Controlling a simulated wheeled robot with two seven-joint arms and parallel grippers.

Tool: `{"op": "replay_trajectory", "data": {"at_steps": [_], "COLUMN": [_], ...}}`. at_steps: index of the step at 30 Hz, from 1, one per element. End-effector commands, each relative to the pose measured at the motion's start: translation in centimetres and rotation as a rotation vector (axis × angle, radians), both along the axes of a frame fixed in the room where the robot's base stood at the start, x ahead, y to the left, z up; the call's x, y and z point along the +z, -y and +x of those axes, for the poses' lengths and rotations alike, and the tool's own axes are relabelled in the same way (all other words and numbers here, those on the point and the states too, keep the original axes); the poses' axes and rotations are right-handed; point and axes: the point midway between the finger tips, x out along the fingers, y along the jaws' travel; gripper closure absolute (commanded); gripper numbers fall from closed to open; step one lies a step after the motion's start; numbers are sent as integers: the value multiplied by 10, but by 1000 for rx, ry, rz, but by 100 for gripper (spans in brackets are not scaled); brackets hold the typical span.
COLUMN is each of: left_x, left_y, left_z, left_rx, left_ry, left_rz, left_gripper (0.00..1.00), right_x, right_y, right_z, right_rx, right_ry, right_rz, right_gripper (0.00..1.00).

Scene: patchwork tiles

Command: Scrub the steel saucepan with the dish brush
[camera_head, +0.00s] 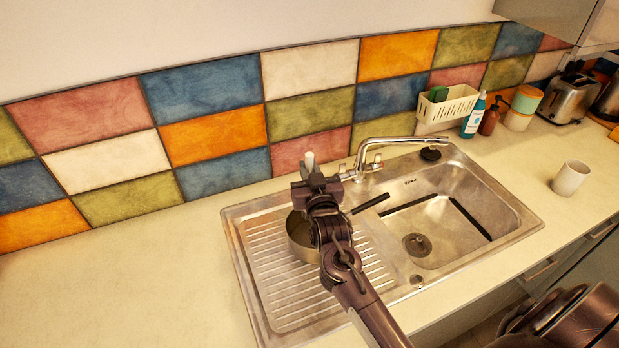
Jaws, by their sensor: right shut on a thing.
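The steel saucepan (300,243) stands on the ridged drainboard left of the sink bowl. Its dark handle (371,205) points to the upper right. My right gripper (314,187) is above the saucepan, and its arm covers much of the pan's right side and inside. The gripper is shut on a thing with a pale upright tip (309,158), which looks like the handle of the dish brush. The brush's head is hidden behind the gripper, so I cannot tell whether it touches the pan. My left gripper is out of view.
The faucet (377,150) rises close behind and right of the gripper. The sink bowl (435,225) is empty. A white caddy (447,104), a blue bottle (474,116), a toaster (569,98) and a white cup (570,178) stand to the right. The left counter is clear.

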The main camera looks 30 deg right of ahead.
Motion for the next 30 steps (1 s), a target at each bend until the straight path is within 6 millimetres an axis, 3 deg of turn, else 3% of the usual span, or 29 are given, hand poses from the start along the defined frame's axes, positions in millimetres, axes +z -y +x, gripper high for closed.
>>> {"op": "replay_trajectory", "data": {"at_steps": [16, 30], "left_x": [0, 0], "left_y": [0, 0], "left_z": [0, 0], "left_rx": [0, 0], "left_ry": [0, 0], "left_rz": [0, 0], "left_gripper": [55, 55], "right_x": [55, 60], "right_y": [0, 0], "right_z": [0, 0], "right_rx": [0, 0], "right_ry": [2, 1], "right_rz": [0, 0], "right_gripper": [100, 100]}}
